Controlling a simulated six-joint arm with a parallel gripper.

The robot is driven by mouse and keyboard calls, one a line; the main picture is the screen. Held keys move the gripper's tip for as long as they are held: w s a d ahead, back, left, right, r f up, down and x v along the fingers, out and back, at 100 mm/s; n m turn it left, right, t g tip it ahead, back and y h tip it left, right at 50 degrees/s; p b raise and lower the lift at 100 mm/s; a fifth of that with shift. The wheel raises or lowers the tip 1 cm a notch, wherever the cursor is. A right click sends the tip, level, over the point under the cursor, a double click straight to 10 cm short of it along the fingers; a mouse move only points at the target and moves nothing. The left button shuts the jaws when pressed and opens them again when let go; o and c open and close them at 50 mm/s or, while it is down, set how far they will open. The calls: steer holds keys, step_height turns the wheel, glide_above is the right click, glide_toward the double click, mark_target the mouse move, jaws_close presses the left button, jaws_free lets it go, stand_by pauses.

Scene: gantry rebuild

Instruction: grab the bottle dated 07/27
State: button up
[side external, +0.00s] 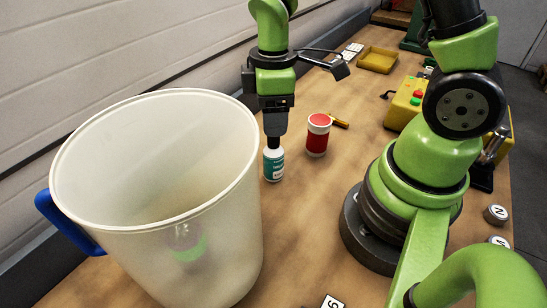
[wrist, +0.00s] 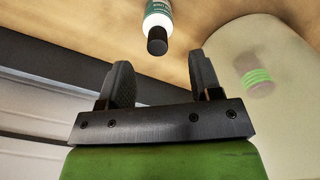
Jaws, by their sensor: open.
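A small bottle (side external: 273,165) with a teal and white label and a black cap stands upright on the wooden bench. It also shows at the top of the wrist view (wrist: 159,12), cap towards me. My gripper (side external: 274,138) is directly above or just behind it in the side view. In the wrist view my gripper (wrist: 163,75) is open and empty, with the cap beyond the fingertips. Another bottle with a green band (side external: 188,245) shows blurred through the tub wall. No date is readable.
A large translucent tub (side external: 150,170) with a blue handle fills the left front; it is at right in the wrist view (wrist: 270,60). A yellow tray (side external: 378,60), a yellow control box (side external: 404,104) and round lettered pieces (side external: 496,214) lie farther off. Bench between is clear.

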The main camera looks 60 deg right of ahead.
mark_target(274, 144)
steer(key=shift+d+f, duration=0.15)
steer(key=shift+f, duration=2.9)
jaws_close()
